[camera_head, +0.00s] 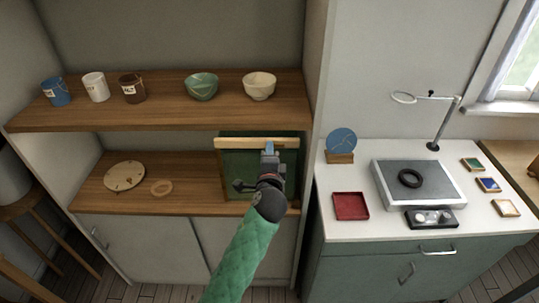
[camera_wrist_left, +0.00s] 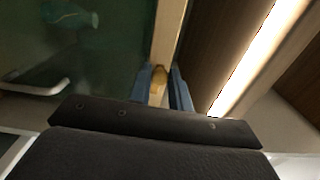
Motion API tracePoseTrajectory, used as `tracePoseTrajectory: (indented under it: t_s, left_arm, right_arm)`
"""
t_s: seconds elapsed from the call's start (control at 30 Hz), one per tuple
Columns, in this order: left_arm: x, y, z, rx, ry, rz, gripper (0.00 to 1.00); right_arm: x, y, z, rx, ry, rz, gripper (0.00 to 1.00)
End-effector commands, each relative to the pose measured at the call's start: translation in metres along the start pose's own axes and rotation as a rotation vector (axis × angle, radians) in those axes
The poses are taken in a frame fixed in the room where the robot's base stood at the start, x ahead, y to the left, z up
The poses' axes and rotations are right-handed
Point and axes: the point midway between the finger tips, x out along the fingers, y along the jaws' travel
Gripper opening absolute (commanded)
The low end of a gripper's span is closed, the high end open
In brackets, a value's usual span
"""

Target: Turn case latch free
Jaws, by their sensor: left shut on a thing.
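The case (camera_head: 230,170) stands on the lower shelf at its right end, with a dark green front and a pale wooden top rail. In the left wrist view its green front (camera_wrist_left: 100,60) and pale wooden edge (camera_wrist_left: 169,30) fill the left and middle. My left gripper (camera_head: 269,147) is in front of the case, at its top rail. In the left wrist view the blue fingertips are shut on a small brass-coloured latch (camera_wrist_left: 158,78) at the wooden edge. The latch is hidden in the head view. My right gripper is not in view.
A wooden upper shelf (camera_head: 170,110) with mugs and bowls sits just above the case. A cabinet wall closes the right side. A counter (camera_head: 390,218) with a red tray (camera_head: 350,206) stands further right.

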Motion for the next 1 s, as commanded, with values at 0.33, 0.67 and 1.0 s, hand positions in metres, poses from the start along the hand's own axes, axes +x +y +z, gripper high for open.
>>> tracePoseTrajectory:
  t_s: [0.33,0.67,1.0]
  left_arm:
    - [-0.0001,0.0011,0.0003,-0.061,-0.001,0.001,0.0]
    - [0.0,0.0012,0.0002,-0.062,-0.001,0.002,0.0]
    - [0.0,0.0007,0.0,-0.062,0.0,0.001,0.41]
  right_arm:
    - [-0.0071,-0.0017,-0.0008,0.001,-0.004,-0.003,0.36]
    - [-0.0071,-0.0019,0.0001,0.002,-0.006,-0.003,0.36]
    - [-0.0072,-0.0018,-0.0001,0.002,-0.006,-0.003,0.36]
